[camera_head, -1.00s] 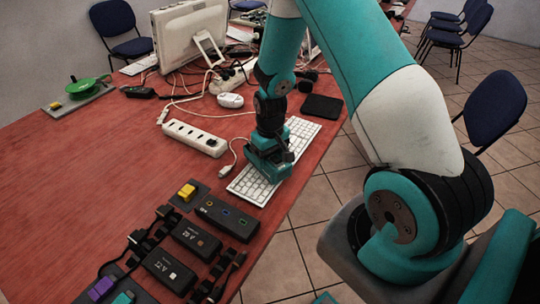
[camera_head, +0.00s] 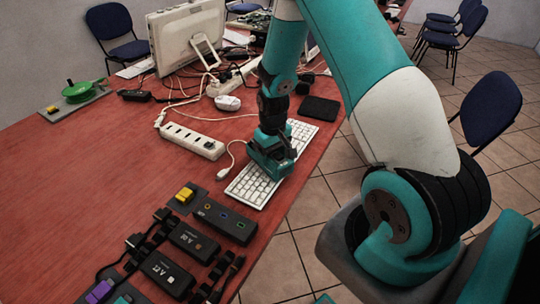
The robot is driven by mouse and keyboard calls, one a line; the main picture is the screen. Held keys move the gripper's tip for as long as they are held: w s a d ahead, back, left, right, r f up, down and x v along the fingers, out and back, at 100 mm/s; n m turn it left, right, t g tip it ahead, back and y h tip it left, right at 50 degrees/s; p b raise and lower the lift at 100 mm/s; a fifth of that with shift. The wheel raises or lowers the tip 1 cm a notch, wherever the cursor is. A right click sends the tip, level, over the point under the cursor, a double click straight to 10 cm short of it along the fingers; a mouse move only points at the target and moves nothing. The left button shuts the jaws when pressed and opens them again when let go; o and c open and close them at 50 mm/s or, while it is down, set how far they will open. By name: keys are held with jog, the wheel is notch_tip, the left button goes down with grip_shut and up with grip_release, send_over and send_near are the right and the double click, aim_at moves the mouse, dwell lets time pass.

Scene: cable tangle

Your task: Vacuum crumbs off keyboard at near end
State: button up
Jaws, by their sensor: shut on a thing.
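The white keyboard (camera_head: 256,186) lies near the right edge of the red table. My gripper (camera_head: 272,162) points down over the middle of the keyboard, at or just above the keys. It is shut on a teal and dark tool, likely the small vacuum (camera_head: 268,168), whose lower end covers part of the keys. The contact between tool and keys is too small to tell. The keyboard's near end shows bare keys, and its far end shows beyond my gripper. I cannot make out any crumbs at this size.
A white power strip (camera_head: 192,140) with a loose cable plug (camera_head: 223,174) lies left of the keyboard. A white mouse (camera_head: 227,103) and a black pad (camera_head: 319,108) are behind. A dark box (camera_head: 225,221), a yellow-button block (camera_head: 186,194) and battery packs (camera_head: 167,272) fill the near table end.

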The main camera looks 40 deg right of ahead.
jog(key=shift+d, duration=0.25)
jog(key=shift+w+d, duration=0.25)
jog(key=shift+d, duration=0.35)
jog(key=shift+w+d, duration=0.2)
jog(key=shift+d, duration=0.35)
jog(key=shift+d, duration=0.15)
jog(key=shift+w+d, duration=0.25)
jog(key=shift+d, duration=0.35)
jog(key=shift+w+d, duration=0.25)
jog(key=shift+d, duration=0.3)
jog(key=shift+d, duration=0.1)
jog(key=shift+w+d, duration=0.25)
jog(key=shift+d, duration=0.35)
jog(key=shift+w+d, duration=0.2)
jog(key=shift+d, duration=0.4)
jog(key=shift+d, duration=0.1)
jog(key=shift+w+d, duration=0.25)
jog(key=shift+d, duration=0.35)
jog(key=shift+w+d, duration=0.25)
jog(key=shift+d, duration=0.35)
jog(key=shift+d, duration=0.2)
